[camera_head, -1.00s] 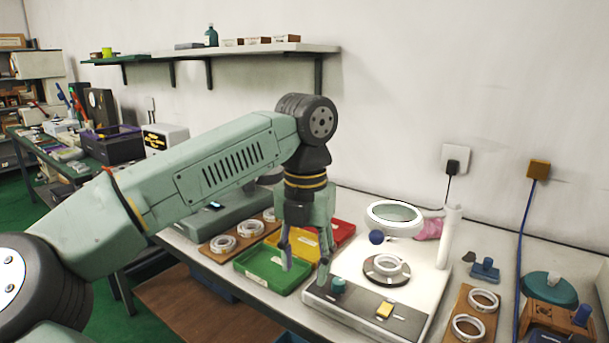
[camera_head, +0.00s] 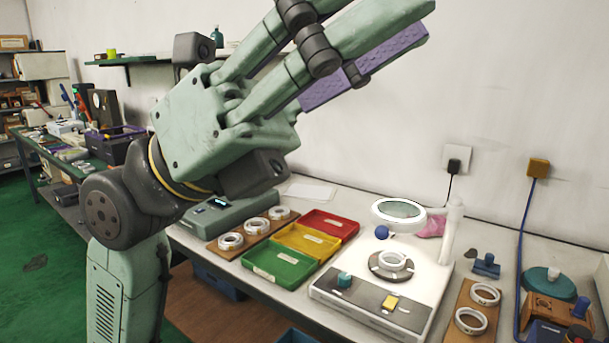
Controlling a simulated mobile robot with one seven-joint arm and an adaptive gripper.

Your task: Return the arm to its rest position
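My gripper (camera_head: 365,40) fills the upper middle of the head view, close to the camera and raised above the bench. Its fingers point up and to the right, and part of them is cut off by the top edge. A broad face of a purple finger pad shows past the green finger links, so the gripper looks open. I see nothing held in it. My arm is folded up at the left, clear of the bench top.
Below on the bench are green (camera_head: 246,265), yellow (camera_head: 287,240) and red (camera_head: 352,231) trays, and a board with white rings (camera_head: 230,241). A lit magnifier station (camera_head: 425,300) holds one ring (camera_head: 392,260). Another ring board (camera_head: 452,304) lies at right. A wall shelf (camera_head: 130,61) is behind.

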